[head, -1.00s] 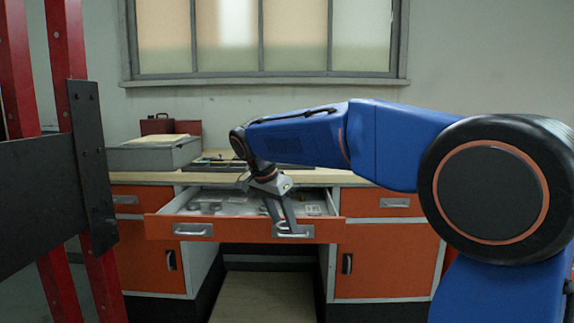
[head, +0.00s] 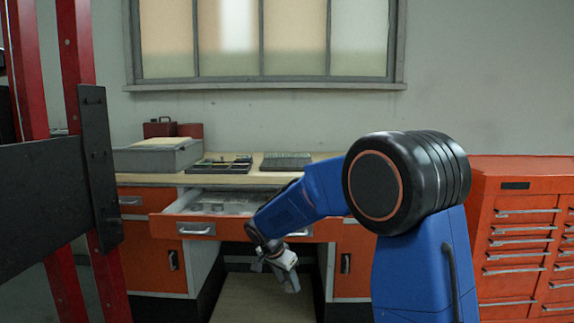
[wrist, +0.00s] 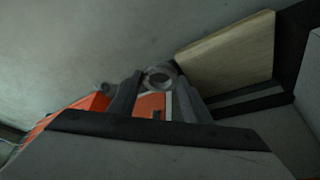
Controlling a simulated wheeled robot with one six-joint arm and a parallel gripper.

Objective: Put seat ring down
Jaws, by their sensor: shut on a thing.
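My gripper (head: 288,284) is in front of the bench, low and below the front of the open drawer (head: 180,228). In the wrist view the seat ring (wrist: 158,70), a small grey ring, shows between the tips of my two fingers, and my gripper is shut on it. The ring is too small to make out in the head view. The open drawer still holds several grey parts (head: 215,208), which are blurred.
An orange drawer cabinet (head: 520,235) stands at the right. A red rack (head: 80,150) with a dark plate stands close at the left.

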